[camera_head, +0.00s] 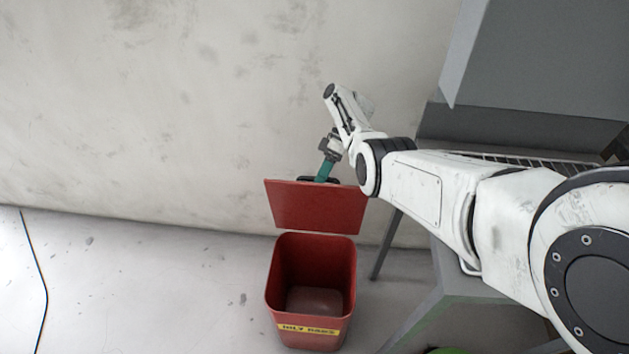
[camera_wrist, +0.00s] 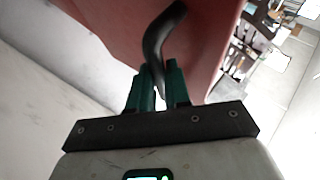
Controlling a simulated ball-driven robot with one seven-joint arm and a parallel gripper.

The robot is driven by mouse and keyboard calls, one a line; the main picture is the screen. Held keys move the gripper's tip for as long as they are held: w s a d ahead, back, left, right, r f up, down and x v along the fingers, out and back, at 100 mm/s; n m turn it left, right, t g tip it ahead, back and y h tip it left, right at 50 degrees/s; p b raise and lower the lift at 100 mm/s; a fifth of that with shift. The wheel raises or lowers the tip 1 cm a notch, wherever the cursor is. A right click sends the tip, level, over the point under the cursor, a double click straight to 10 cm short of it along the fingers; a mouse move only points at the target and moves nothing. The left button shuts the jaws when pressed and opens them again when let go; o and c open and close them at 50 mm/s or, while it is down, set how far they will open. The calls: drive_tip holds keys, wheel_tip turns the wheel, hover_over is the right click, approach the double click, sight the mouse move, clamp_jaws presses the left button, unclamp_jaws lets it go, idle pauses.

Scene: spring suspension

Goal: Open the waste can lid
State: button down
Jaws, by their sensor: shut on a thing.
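The red waste can (camera_head: 313,285) stands on the floor near the wall, its inside in view from above and its body bearing a yellow label. Its red lid (camera_head: 316,207) is raised, standing up behind the opening. My gripper (camera_head: 324,172) is behind the lid's top edge. In the wrist view, the green fingers of my gripper (camera_wrist: 157,88) are shut on the black curved lid handle (camera_wrist: 155,55), which is fixed to the red lid (camera_wrist: 110,30). The exact contact is partly hidden between the fingers.
A pale wall (camera_head: 180,110) rises close behind the can. A grey bench (camera_head: 470,318) stands to the right, with a thin leg (camera_head: 386,245) near the can. The floor (camera_head: 150,290) left of the can is clear.

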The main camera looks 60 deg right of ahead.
drive_tip(key=shift+s+d+f+y+b, duration=0.1)
drive_tip(key=shift+d+f+y+b, duration=0.15)
drive_tip(key=shift+f+b, duration=0.25)
drive_tip(key=shift+d+f+y+b, duration=0.15)
drive_tip(key=shift+d+f+b, duration=0.05)
drive_tip(key=shift+f+b, duration=0.3)
drive_tip(key=shift+r+g, duration=0.15)
drive_tip(key=shift+g, duration=0.15)
drive_tip(key=c, duration=1.2)
unclamp_jaws()
drive_tip(key=shift+m, duration=0.3)
drive_tip(key=shift+o, duration=0.5)
drive_tip(key=shift+d, duration=0.1)
drive_tip(key=shift+r, duration=0.2)
drive_tip(key=shift+r, duration=0.1)
